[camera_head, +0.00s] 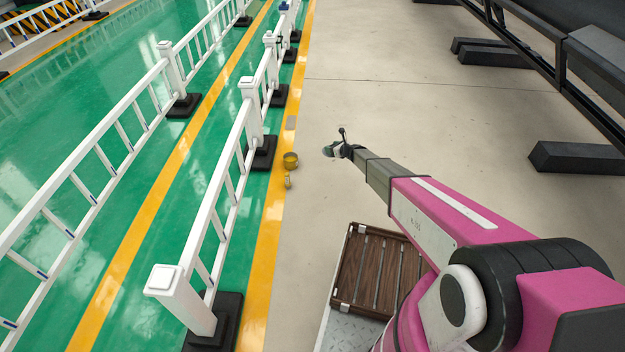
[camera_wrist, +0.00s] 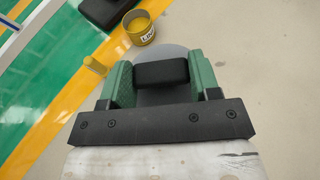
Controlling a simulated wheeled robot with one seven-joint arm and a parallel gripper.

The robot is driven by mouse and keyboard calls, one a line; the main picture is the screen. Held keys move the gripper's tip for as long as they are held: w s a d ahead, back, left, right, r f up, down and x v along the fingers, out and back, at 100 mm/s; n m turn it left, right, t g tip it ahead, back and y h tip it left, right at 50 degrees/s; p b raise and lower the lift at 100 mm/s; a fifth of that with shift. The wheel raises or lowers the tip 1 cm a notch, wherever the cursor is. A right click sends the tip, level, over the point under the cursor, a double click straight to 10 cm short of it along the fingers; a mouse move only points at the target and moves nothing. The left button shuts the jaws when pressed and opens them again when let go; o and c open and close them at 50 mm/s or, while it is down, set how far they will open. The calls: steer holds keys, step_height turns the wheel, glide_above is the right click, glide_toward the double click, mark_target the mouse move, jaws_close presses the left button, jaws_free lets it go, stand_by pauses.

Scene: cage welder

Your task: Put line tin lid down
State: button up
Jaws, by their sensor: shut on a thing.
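My gripper (camera_head: 340,149) is held out at the end of my arm, over the pale floor to the right of the yellow line. In the wrist view its green fingers (camera_wrist: 165,82) are shut on the black grip of the line tin lid (camera_wrist: 174,53), a grey disc. The fingers and the grip hide much of the disc. The open yellow line tin (camera_head: 290,160) stands on the floor to the left of my gripper. I cannot tell the lid's height above the floor.
A small yellow object (camera_head: 288,181) is on the floor close to the tin. A white railing (camera_head: 240,150) on black feet runs along the left. A wooden slatted crate (camera_head: 372,270) is near my base. The pale floor (camera_head: 400,110) beyond my gripper is clear.

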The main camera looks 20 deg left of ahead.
steer(key=a+f, duration=0.3)
steer(key=f, duration=0.2)
steer(key=a+f, duration=0.4)
steer(key=f, duration=0.2)
steer(key=a+f, duration=0.3)
steer(key=f, duration=0.3)
steer(key=shift+s+a, duration=0.1)
steer(key=shift+a, duration=0.15)
steer(key=shift+f, duration=2.5)
steer(key=shift+f, duration=0.15)
steer(key=o, duration=1)
steer(key=shift+s, duration=0.1)
